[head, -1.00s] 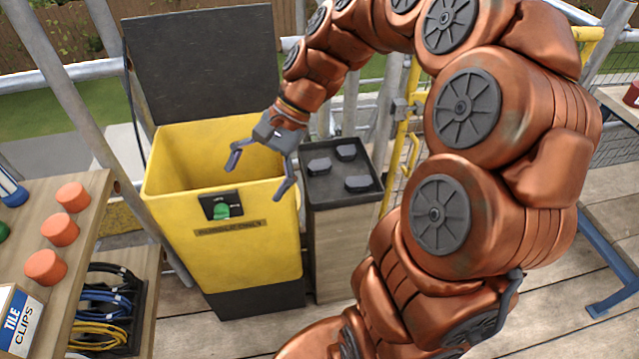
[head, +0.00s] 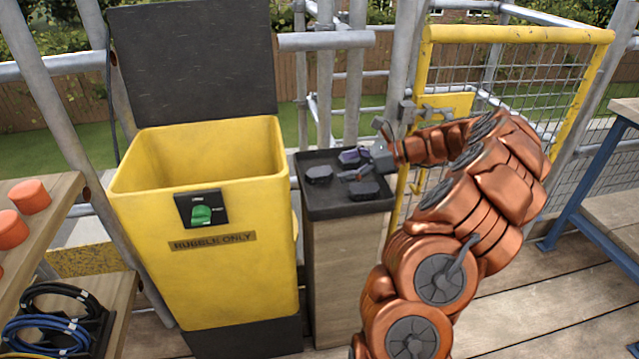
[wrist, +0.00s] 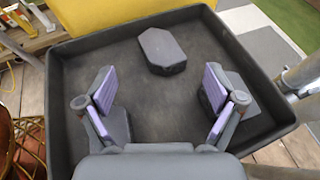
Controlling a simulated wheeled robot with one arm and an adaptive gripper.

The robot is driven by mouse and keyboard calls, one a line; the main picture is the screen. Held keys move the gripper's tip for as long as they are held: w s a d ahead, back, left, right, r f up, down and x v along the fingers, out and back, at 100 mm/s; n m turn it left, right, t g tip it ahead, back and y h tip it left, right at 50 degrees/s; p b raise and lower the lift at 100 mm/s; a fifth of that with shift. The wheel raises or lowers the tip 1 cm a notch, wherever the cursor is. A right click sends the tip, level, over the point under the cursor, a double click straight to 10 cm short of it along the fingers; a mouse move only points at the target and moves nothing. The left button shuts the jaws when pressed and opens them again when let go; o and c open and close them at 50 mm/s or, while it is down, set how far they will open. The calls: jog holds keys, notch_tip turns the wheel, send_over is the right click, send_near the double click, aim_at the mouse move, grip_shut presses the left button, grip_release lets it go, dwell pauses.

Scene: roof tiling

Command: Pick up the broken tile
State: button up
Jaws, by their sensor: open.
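Three small dark grey angular slabs lie in a black tray (head: 345,212); I cannot tell if any is the broken tile. One slab (head: 319,174) lies toward the bin and shows whole in the wrist view (wrist: 163,50), ahead of the fingers. Another slab (head: 364,191) lies at the tray's front and is partly behind the left finger in the wrist view. The third slab (wrist: 236,96) is partly hidden behind the right finger. My gripper (head: 352,167) is open and empty over the tray. Between its purple-padded fingers (wrist: 160,92) is bare tray floor.
A yellow rubble bin (head: 240,285) with its black lid raised stands left of the tray. Scaffold poles (head: 325,80) rise behind, and a yellow mesh gate (head: 520,36) is at the right. A shelf with orange pieces (head: 32,196) and cable coils (head: 65,300) is at left.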

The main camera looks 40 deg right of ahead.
aim_at(321, 172)
jog(key=shift+b+x, duration=0.55)
jog(key=shift+x, duration=3.15)
jog(key=shift+r, duration=0.1)
jog(key=c, duration=1.6)
